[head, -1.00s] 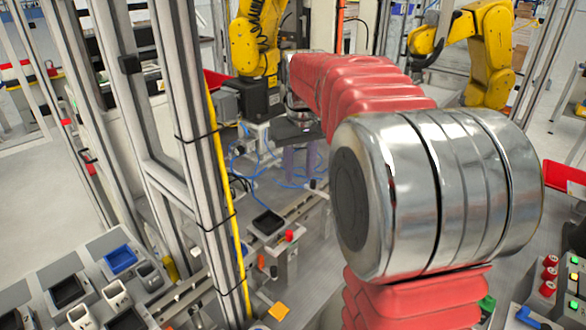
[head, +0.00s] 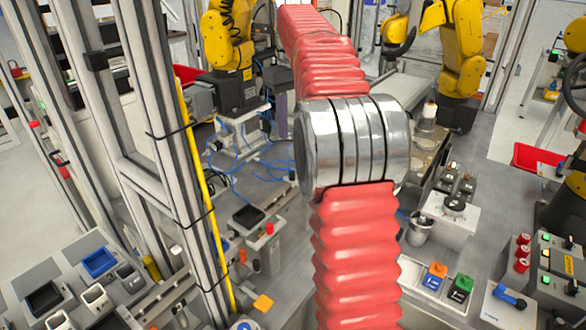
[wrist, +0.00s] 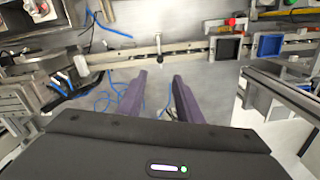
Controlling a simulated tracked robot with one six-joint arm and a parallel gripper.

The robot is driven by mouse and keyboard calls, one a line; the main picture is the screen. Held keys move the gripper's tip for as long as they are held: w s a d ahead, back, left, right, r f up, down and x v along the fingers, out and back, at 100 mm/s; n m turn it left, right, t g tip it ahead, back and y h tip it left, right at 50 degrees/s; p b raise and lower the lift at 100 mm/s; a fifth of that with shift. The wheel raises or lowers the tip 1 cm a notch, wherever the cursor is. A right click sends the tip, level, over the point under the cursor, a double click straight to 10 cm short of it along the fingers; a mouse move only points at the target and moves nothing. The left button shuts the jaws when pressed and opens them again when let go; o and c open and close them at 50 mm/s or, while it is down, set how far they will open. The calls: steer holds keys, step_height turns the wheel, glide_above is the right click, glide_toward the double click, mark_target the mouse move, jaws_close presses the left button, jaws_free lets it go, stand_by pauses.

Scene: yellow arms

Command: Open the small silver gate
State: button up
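My gripper (wrist: 159,75) shows in the wrist view with its two purple fingers spread apart and nothing between them. Beyond the fingertips, a small silver upright piece (wrist: 158,47) stands at the long metal rail (wrist: 190,46); it may be the small silver gate, but I cannot tell for sure. The fingers are apart from it, with grey surface between. In the head view my gripper is hidden behind my red-sleeved arm, and I cannot make out the gate there.
Blue cables (wrist: 97,98) lie left of my fingers. A black tray (wrist: 228,47) and a blue tray (wrist: 268,46) sit along the rail to the right. In the head view, a frame post (head: 165,150) with a yellow tube stands left of my arm. Yellow robot arms (head: 228,40) stand behind.

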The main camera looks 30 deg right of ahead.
mark_target(292, 172)
steer(key=shift+f, duration=0.1)
step_height(292, 172, down, 14)
steer(key=shift+r, duration=0.2)
stand_by(0.5)
steer(key=shift+c, duration=0.4)
jaws_close()
stand_by(0.4)
